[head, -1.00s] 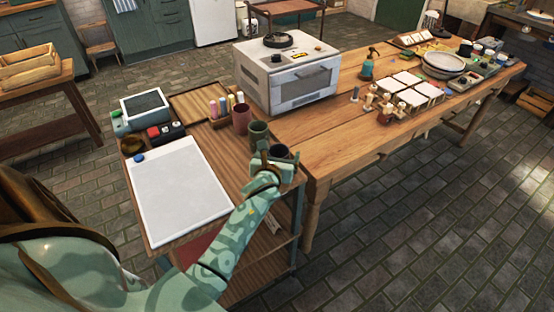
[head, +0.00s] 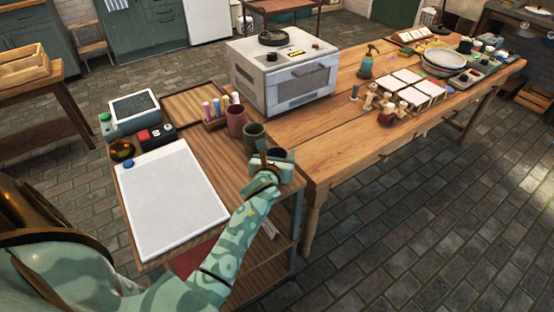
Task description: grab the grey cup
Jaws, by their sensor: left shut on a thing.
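The grey cup (head: 282,154), dark and slightly bluish, is at the right edge of the wooden cart top, last in a short row of cups. My left gripper (head: 274,158) is shut on it, with a finger at its near left side. The gripper and wrist hide most of the cup's lower part, so I cannot tell whether its base touches the cart. A green cup (head: 254,137) stands just behind and left of it, and a reddish cup (head: 236,121) stands farther back. My right gripper is not in view.
A white oven (head: 284,78) stands behind the cups on the long wooden table (head: 325,135). A white board (head: 172,195) covers much of the cart's left side. A small holder with colored sticks (head: 214,117) is left of the reddish cup. The table's near end is clear.

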